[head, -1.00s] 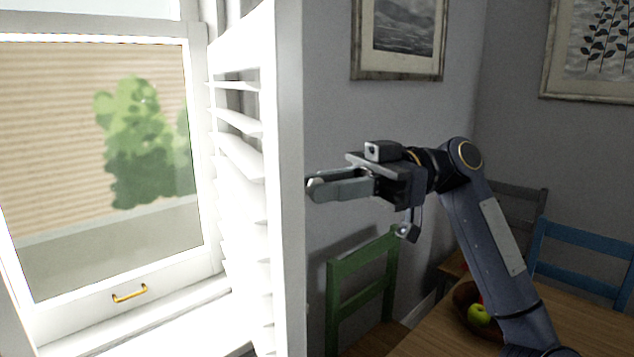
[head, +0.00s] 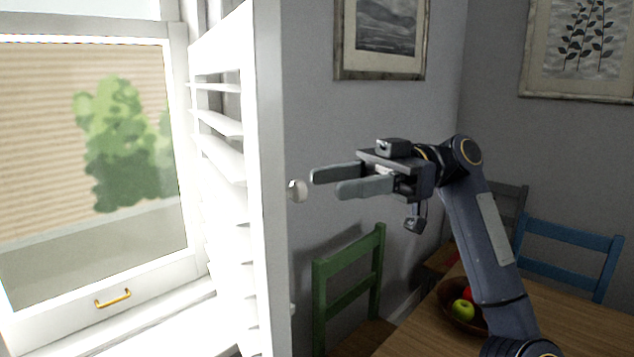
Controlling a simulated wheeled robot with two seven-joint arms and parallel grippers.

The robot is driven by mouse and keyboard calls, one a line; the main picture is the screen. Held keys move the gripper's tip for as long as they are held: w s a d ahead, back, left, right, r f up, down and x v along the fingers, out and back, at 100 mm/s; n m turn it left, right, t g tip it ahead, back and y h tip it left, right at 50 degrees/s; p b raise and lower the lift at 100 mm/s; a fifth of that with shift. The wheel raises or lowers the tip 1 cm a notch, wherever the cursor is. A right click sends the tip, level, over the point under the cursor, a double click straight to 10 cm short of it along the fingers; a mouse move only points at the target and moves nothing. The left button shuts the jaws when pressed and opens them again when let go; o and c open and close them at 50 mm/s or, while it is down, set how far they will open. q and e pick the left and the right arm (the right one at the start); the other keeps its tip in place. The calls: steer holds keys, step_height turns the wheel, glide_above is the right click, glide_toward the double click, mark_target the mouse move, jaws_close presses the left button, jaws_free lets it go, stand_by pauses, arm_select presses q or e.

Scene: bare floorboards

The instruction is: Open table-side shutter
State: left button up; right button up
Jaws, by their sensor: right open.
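The white louvred shutter (head: 268,190) stands swung out from the window, seen nearly edge-on left of centre. A small round white knob (head: 297,190) sticks out from its right side. My right gripper (head: 325,184) is open and empty, its two fingers pointing left at the knob. The fingertips are a little to the right of the knob, apart from it. My left gripper is not in view.
The window (head: 95,170) with a brass handle (head: 113,298) is at the left. A green chair (head: 348,284) stands below my right gripper. A wooden table (head: 420,330) with a fruit bowl (head: 452,306) and a blue chair (head: 570,252) are at the lower right. Framed pictures hang behind.

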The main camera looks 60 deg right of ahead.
steer(key=v, duration=0.3)
stand_by(0.6)
